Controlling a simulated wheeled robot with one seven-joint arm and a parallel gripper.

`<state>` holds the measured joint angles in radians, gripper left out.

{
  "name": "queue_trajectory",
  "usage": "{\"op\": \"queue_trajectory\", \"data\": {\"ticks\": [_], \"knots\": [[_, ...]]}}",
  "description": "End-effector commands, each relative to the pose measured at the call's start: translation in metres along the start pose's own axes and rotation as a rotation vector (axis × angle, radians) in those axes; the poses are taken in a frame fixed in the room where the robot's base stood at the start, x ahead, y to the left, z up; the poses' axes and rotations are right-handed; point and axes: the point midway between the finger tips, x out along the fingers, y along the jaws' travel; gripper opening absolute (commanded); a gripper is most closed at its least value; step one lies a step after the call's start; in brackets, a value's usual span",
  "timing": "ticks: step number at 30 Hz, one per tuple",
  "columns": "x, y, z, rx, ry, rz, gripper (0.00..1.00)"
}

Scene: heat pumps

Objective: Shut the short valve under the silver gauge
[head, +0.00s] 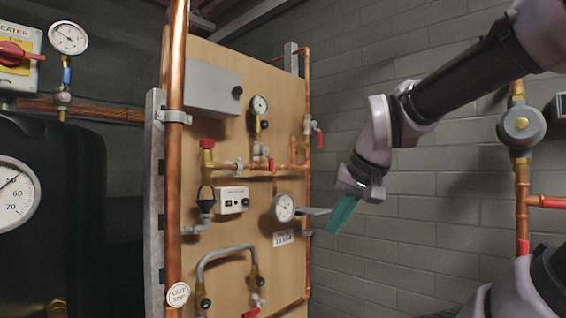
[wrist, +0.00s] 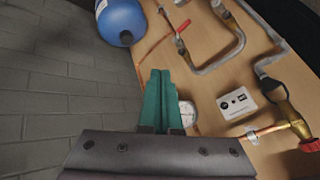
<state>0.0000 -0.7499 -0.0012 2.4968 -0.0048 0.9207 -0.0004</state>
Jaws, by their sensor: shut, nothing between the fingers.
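A silver-rimmed gauge (head: 68,37) stands at upper left, with a short blue-handled valve (head: 67,75) on the pipe directly below; the handle looks upright. Another silver-rimmed gauge (head: 284,207) is on the wooden board, partly visible in the wrist view (wrist: 187,113) beside the fingers. A smaller gauge (head: 260,105) sits higher on the board. I cannot tell for certain which gauge is meant. My gripper (head: 335,224) is shut and empty, right of the board, with teal fingers pointing down-left; they also show in the wrist view (wrist: 158,76).
The wooden board (head: 225,135) carries copper pipes, a grey box (head: 212,87) and a red-handled valve (wrist: 182,27). A vertical copper pipe (head: 175,150) stands in front of its left edge. A dark tank (head: 80,200) is at left. A blue vessel (wrist: 120,20) shows in the wrist view.

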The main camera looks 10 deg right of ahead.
Motion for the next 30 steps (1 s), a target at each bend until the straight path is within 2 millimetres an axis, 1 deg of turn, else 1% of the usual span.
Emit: {"op": "queue_trajectory", "data": {"ticks": [9,11,14,17,18,20,21,23,24,26,27,30], "knots": [[0.0,-0.001,-0.001,-0.002,-0.001,0.0,0.0],[-0.002,-0.003,-0.006,-0.011,-0.006,0.002,0.0],[-0.008,-0.014,-0.026,-0.05,-0.04,0.01,0.0],[-0.017,-0.033,-0.063,-0.127,-0.105,0.011,0.0],[-0.02,-0.042,-0.082,-0.166,-0.138,0.005,0.0],[-0.024,-0.055,-0.112,-0.23,-0.191,-0.013,0.0],[-0.026,-0.064,-0.132,-0.272,-0.226,-0.034,0.0],[-0.029,-0.075,-0.162,-0.337,-0.273,-0.073,0.0],[-0.03,-0.081,-0.182,-0.378,-0.301,-0.105,0.0],[-0.031,-0.088,-0.21,-0.437,-0.337,-0.159,0.0],[-0.032,-0.092,-0.228,-0.474,-0.354,-0.197,0.0],[-0.033,-0.096,-0.265,-0.551,-0.381,-0.293,0.0]]}}
